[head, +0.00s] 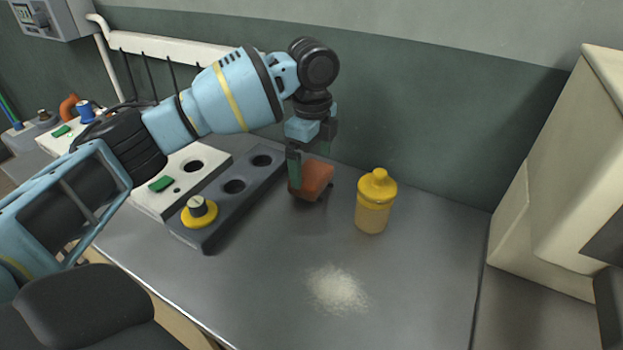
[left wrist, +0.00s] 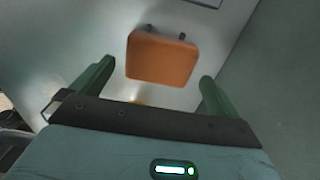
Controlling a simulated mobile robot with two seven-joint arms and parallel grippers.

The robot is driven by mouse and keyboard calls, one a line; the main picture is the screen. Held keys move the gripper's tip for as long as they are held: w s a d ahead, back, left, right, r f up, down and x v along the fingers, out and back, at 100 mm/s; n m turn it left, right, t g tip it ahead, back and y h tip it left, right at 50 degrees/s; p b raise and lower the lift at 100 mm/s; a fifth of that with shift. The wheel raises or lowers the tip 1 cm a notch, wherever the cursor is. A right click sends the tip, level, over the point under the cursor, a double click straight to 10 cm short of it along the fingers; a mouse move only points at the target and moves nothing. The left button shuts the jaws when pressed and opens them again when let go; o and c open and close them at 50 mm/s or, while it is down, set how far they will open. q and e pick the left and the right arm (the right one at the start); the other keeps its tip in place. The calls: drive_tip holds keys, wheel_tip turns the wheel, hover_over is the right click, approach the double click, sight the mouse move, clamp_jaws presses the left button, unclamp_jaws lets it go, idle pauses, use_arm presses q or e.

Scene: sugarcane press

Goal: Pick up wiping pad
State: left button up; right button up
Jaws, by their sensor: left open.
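The wiping pad (head: 314,181) is an orange-brown block with dark parts beneath it, at the back of the grey metal table. In the left wrist view the pad (left wrist: 162,59) lies ahead of the fingers, roughly between their lines. My left gripper (head: 311,168) is open, pointing down over the pad, with one green finger in front of the pad's left side. Its two green fingers also show in the left wrist view (left wrist: 155,80), spread apart with nothing held between them. Whether a finger touches the pad is unclear. My right gripper is not in view.
A yellow bottle (head: 374,203) stands close right of the pad. A dark block with holes (head: 219,213) and a yellow knob (head: 199,211) lies to the left. Pale powder (head: 338,289) is spread on the table front (head: 420,290). A cream machine (head: 560,170) stands at right.

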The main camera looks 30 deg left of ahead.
sight(311, 172)
use_arm(q)
wheel_tip(311, 172, down, 4)
drive_tip(key=shift+f, duration=0.1)
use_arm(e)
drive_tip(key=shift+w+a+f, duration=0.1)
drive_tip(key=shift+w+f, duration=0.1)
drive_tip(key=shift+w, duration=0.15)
use_arm(q)
drive_tip(key=c, duration=0.8)
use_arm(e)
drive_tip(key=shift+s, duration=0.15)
